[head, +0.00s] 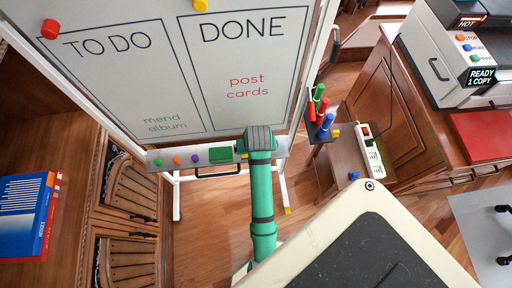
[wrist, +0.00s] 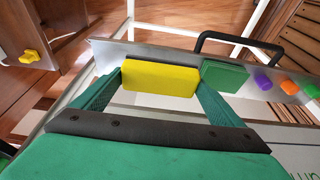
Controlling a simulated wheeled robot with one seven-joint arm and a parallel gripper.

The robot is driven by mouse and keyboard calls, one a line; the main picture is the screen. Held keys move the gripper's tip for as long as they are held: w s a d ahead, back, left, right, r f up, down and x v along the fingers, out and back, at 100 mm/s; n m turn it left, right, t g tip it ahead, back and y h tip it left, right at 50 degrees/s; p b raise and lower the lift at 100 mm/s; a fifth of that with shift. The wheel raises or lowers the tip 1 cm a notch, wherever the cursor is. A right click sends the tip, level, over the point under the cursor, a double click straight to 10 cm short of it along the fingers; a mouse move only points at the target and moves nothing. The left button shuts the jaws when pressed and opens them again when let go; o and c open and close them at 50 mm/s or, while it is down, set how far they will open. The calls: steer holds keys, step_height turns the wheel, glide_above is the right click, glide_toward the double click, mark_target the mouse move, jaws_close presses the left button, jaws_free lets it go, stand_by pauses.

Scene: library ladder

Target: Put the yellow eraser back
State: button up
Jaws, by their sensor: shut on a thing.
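The yellow eraser (wrist: 161,79) is between the two green fingers of my gripper (wrist: 160,84) in the wrist view. The gripper is shut on it, one finger at each end. The eraser shows against the grey whiteboard tray (wrist: 110,52), beside the green eraser (wrist: 224,76) on that tray. I cannot tell whether the yellow eraser touches the tray. In the head view the tray (head: 280,146) runs along the board's lower edge. The green eraser (head: 221,154) shows left of my arm.
Purple (wrist: 263,81), orange (wrist: 289,87) and green (wrist: 311,91) round pieces sit along the tray. A black handle (wrist: 235,38) stands at the tray. A marker holder (head: 318,129) is at the board's right edge. A wooden cabinet (head: 385,120) and power strip (head: 371,150) are to the right.

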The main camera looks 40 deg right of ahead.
steer(key=f, duration=0.1)
steer(key=w+d+f, duration=0.2)
steer(key=shift+f, duration=1.65)
steer(key=o, duration=0.9)
steer(key=shift+o, duration=0.2)
steer(key=v, duration=1.2)
